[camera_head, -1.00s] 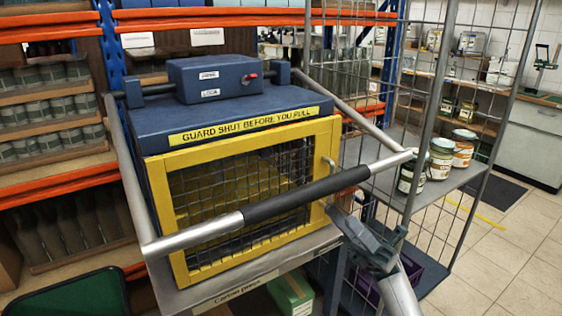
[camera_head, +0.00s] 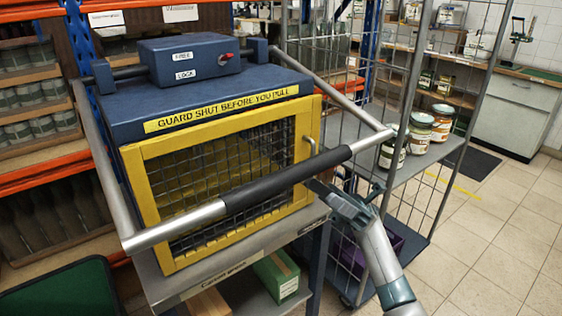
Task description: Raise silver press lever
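The silver press lever (camera_head: 176,227) is a U-shaped bar with a black grip (camera_head: 285,186), low across the front of the blue carton press (camera_head: 120,108). Its side arms run back to the pivots on top. The yellow mesh guard (camera_head: 135,165) is behind the bar and looks shut. A red knob (camera_head: 225,59) sits on the top box near the FREE and LOCK labels. My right gripper (camera_head: 322,188) is just below the bar's right part, near the guard's right edge; its fingers are too small to read, and contact with the bar is unclear. My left gripper is out of view.
A wire cage trolley (camera_head: 432,158) with several jars stands close on the right. Orange-beamed shelves (camera_head: 45,158) with jars are on the left. A green-topped surface (camera_head: 62,290) is at lower left. A green box (camera_head: 277,274) sits under the press. Tiled floor (camera_head: 495,225) is open at right.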

